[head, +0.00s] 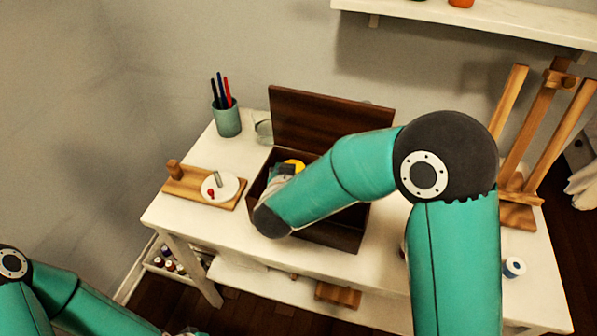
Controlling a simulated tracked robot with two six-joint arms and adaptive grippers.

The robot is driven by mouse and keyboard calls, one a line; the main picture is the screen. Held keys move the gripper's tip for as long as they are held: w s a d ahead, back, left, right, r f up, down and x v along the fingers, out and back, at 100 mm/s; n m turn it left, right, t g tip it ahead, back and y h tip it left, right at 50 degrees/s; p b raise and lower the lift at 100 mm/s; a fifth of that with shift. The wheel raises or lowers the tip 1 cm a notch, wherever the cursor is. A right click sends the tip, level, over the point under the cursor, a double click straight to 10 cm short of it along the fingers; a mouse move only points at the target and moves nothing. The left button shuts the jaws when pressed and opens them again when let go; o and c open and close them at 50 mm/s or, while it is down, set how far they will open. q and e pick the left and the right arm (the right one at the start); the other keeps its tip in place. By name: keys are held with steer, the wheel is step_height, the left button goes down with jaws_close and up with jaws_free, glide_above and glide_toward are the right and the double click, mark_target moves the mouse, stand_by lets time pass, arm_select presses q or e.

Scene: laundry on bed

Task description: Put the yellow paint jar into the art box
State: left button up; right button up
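The art box (337,237) is a dark brown wooden box on the white table, with its lid (325,117) standing open at the back. The yellow paint jar (293,163) shows only as a small yellow patch at the box's left half, beside my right gripper (279,172). My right arm covers most of the box opening and its wrist hides the fingers, so I cannot tell whether they hold the jar or whether the jar touches the box floor. My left arm is low at the bottom left; only a sliver of its gripper (186,331) shows at the bottom edge.
A cup of pens (227,118) and a glass (263,132) stand left of the box. A wooden board (184,185) with a white palette (219,187) lies front left. A wooden easel (517,207) and a small blue-and-white item (514,267) are at the right.

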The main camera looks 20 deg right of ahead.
steer(key=shift+w+d+f, duration=0.1)
steer(key=shift+w+f, duration=0.05)
steer(key=shift+f, duration=0.15)
steer(key=o, duration=1.4)
steer(key=shift+c, duration=0.2)
steer(key=shift+r, duration=0.25)
steer(key=p+v, duration=0.1)
steer(key=v, duration=1.1)
